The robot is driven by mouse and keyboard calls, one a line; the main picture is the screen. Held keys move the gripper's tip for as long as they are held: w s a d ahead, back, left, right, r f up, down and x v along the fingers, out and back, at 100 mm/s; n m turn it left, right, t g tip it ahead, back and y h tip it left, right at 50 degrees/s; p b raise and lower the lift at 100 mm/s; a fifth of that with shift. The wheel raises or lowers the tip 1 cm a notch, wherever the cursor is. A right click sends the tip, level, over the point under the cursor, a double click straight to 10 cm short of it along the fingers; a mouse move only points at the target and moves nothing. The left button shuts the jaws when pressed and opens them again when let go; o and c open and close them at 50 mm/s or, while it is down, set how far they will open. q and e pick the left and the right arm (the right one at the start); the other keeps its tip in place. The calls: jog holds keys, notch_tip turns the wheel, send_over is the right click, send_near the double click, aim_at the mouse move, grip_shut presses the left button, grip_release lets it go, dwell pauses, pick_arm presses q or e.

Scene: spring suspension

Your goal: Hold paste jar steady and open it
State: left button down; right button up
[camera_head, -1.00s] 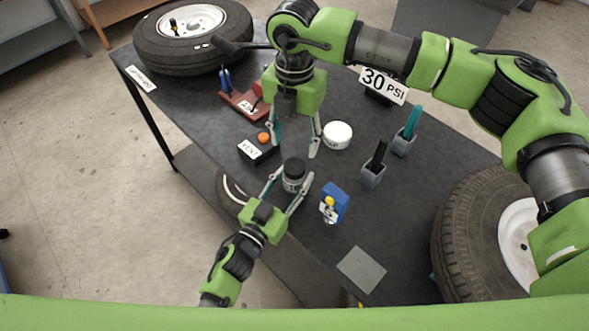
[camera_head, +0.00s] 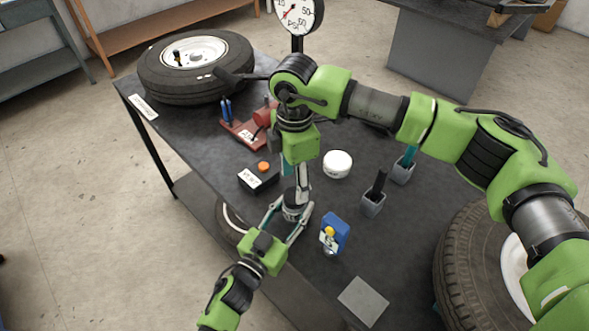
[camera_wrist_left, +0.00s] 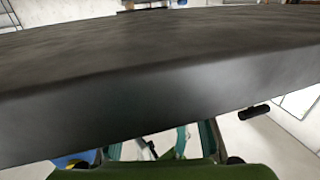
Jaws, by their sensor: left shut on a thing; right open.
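The paste jar (camera_head: 292,213), a small grey jar with a dark lid, stands near the table's front edge in the head view. My left gripper (camera_head: 291,217) is shut around its sides. My right gripper (camera_head: 302,196) points down right above the jar, with its fingers open at the lid. The fingers cover much of the lid, so I cannot tell whether they touch it. In the left wrist view, the table edge fills the middle and parts of my left gripper's fingers show at the bottom; the jar cannot be made out there.
A black box with an orange button (camera_head: 259,178) lies left of the jar. A blue box (camera_head: 335,232) is to its right, and a white round tub (camera_head: 337,164) behind. Grey holders (camera_head: 372,205) stand further right. Tyres lie at the back left (camera_head: 165,84) and right (camera_head: 465,240).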

aim_at(294, 195)
jog(key=shift+f, duration=2.25)
jog(key=c, duration=1.2)
jog(key=shift+o, duration=0.2)
jog(key=shift+n, duration=0.3)
